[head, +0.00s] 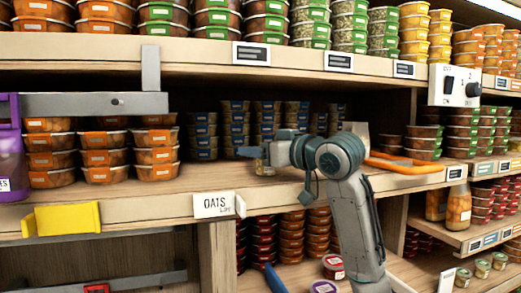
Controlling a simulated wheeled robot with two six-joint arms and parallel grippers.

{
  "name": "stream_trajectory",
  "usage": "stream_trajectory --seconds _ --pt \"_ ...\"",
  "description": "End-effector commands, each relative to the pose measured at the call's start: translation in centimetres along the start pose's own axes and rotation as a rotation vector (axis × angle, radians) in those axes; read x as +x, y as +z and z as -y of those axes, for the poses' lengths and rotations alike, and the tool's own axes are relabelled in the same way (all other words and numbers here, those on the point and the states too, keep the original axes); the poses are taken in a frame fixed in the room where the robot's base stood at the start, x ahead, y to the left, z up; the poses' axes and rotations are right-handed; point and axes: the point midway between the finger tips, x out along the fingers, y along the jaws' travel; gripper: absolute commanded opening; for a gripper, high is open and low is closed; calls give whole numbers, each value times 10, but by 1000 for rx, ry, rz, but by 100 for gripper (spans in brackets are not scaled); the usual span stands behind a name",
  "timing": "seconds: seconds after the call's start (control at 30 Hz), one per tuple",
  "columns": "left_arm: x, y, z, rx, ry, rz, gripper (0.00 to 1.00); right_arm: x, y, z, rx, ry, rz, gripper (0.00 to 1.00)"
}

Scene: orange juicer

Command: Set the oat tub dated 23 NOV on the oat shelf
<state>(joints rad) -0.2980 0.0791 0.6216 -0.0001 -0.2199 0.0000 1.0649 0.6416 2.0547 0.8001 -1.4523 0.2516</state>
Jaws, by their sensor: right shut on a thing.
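A shelf-edge label reading OATS (212,204) hangs at the front of the middle shelf (130,204). A purple container (12,150) with a small OATS label is cut off by the left edge; no date is legible. My right gripper (256,154) reaches in over the middle shelf, behind and above the label. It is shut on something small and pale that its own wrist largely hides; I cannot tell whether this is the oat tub. No tub with a readable 23 NOV date shows. My left gripper is not in view.
Orange-lidded tubs (104,157) stand stacked left on the middle shelf, dark-blue-lidded tubs (236,128) behind my gripper. A grey bar (90,104) crosses at left. An orange item (405,166) lies to the right. The shelf front behind the OATS label is bare.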

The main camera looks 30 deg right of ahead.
Motion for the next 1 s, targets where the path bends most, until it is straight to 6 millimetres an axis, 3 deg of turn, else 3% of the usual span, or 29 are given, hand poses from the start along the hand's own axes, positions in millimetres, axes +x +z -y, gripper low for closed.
stream_trajectory --seconds 0.03,0.07,0.17,0.57,1.0 --pt "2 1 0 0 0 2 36 0 3 0 0 0 1 31" --pt "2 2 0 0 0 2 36 0 3 0 0 0 1 56" --pt "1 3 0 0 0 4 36 0 2 0 0 0 1 75" --pt "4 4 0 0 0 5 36 -4 0 -1 -2 2 -2 76" --pt "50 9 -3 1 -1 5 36 -88 3 -1 -4 6 -3 76"
